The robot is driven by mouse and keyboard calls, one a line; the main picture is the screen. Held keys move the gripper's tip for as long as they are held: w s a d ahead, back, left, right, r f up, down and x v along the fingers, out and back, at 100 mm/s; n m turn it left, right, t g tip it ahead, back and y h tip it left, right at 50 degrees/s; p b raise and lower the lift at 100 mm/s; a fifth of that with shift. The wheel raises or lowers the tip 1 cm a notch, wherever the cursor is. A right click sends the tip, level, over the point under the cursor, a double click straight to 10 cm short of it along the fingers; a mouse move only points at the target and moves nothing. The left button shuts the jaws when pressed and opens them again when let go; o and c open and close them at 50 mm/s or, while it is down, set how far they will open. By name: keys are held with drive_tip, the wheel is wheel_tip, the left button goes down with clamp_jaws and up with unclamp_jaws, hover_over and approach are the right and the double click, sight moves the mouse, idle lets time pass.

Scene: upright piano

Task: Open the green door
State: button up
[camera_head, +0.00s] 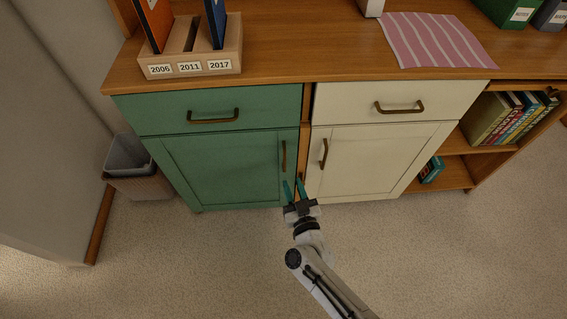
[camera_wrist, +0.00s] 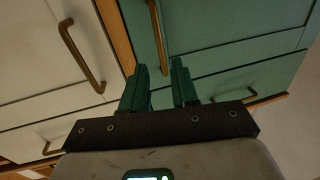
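The green door (camera_head: 225,168) is the lower left front of the cabinet, below a green drawer, and looks shut. Its upright bronze handle (camera_head: 284,156) is near its right edge. My gripper (camera_head: 293,183) is just below the handle in the head view, its two teal fingers apart and pointing toward the cabinet. In the wrist view the green door (camera_wrist: 235,62) fills the right side. There the handle (camera_wrist: 157,38) runs down to the gap between the fingertips of my gripper (camera_wrist: 160,68). I cannot tell whether the fingers touch it.
A cream door (camera_head: 375,160) with its own handle (camera_head: 323,154) is right of the green door. A waste bin (camera_head: 140,185) stands left of the cabinet. Open shelves with books (camera_head: 505,120) are at the right. The carpet in front (camera_head: 180,265) is clear.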

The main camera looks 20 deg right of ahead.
sight(285, 163)
drive_tip(key=w+b, duration=0.1)
drive_tip(key=w, duration=0.2)
drive_tip(key=w+b, duration=0.1)
drive_tip(key=w, duration=0.2)
drive_tip(key=w+d+b, duration=0.1)
drive_tip(key=w, duration=0.2)
drive_tip(key=shift+w+b, duration=0.25)
drive_tip(key=shift+b, duration=0.05)
drive_tip(key=shift+c, duration=0.3)
clamp_jaws()
